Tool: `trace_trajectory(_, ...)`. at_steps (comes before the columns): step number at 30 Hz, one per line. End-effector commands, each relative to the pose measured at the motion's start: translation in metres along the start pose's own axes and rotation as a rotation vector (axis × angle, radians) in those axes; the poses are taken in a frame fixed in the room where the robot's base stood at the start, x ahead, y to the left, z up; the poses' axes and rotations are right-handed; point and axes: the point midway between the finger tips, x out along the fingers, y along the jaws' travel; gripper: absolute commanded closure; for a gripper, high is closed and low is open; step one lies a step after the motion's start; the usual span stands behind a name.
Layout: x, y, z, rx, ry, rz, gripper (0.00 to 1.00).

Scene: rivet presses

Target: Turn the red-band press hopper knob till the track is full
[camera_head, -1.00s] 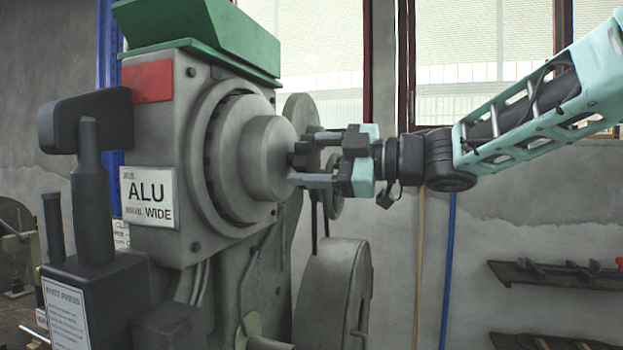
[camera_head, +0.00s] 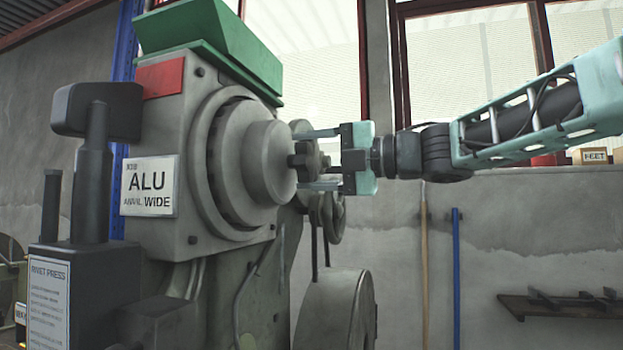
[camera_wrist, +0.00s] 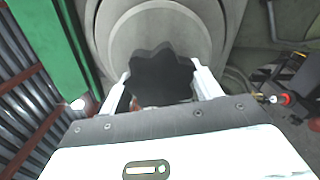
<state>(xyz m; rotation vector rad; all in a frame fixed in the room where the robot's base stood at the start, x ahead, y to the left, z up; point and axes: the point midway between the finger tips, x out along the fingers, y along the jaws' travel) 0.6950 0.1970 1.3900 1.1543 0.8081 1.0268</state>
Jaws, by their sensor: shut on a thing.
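The press (camera_head: 160,235) stands at left with a red band (camera_head: 160,79), a sign reading "ALU ANVIL WIDE" (camera_head: 149,186) and a green hopper (camera_head: 205,35) on top. A round grey housing (camera_head: 268,160) sticks out of its side. The dark lobed knob (camera_wrist: 160,78) is at the end of this housing in the wrist view. My gripper (camera_head: 318,160) is shut on the knob, one finger on each side of it. The track and its fill level cannot be made out.
A dark lever (camera_head: 95,130) and a box labelled RIVET PRESS (camera_head: 48,300) stand at the press's front left. A large wheel (camera_head: 335,310) is below my gripper. A wall shelf (camera_head: 560,305) is at the lower right.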

Motion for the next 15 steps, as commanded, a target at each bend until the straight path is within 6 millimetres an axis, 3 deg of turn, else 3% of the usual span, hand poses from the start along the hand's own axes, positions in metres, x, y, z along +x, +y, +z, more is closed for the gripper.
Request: trace_trajectory(15,0.0004,-0.0046,-0.0009,-0.414,0.002,-0.001,0.6)
